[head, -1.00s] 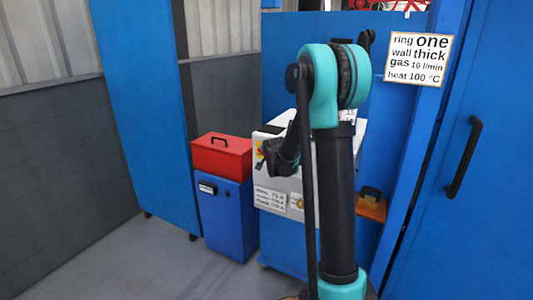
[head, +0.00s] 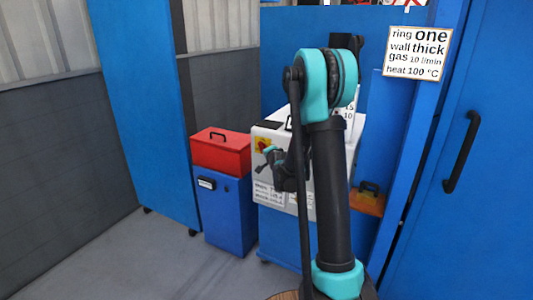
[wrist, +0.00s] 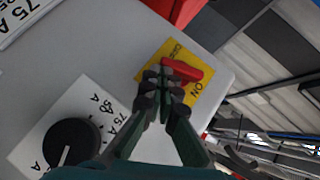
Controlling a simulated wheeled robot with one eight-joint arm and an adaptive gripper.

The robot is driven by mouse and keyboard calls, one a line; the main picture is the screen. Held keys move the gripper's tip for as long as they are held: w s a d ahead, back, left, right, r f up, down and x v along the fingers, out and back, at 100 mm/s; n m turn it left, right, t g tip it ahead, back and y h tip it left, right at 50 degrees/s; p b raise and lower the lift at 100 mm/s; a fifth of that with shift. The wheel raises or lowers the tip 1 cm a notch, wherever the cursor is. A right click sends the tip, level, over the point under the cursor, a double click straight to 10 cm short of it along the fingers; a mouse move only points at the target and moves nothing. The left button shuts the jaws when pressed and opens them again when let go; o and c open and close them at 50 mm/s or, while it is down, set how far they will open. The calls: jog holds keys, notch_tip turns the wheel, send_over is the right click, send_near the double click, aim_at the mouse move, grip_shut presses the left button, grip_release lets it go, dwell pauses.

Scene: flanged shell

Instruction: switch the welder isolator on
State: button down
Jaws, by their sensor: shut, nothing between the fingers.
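The welder isolator is a red handle (wrist: 186,69) on a yellow plate (wrist: 202,98) in the wrist view. The word ON is printed to the lower right of the handle; other lettering is partly hidden. In the head view the isolator (head: 262,145) shows on the white machine's front. My gripper (wrist: 165,78) is shut and empty. Its fingertips overlap the left part of the red handle in the wrist view; I cannot tell whether they touch it. In the head view my gripper (head: 264,168) is just below the yellow plate.
A black knob (wrist: 71,144) on a white scale is at the lower left of the wrist view. A red toolbox (head: 221,153) stands on a blue cabinet (head: 225,215) left of the machine. Open grey floor (head: 160,262) lies in front. A sign (head: 417,54) hangs at right.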

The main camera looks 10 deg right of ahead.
jog(key=shift+a, duration=0.1)
dwell(0.3)
jog(key=shift+w+a+r, duration=0.3)
jog(key=shift+w+a, duration=0.15)
jog(key=shift+a, duration=0.1)
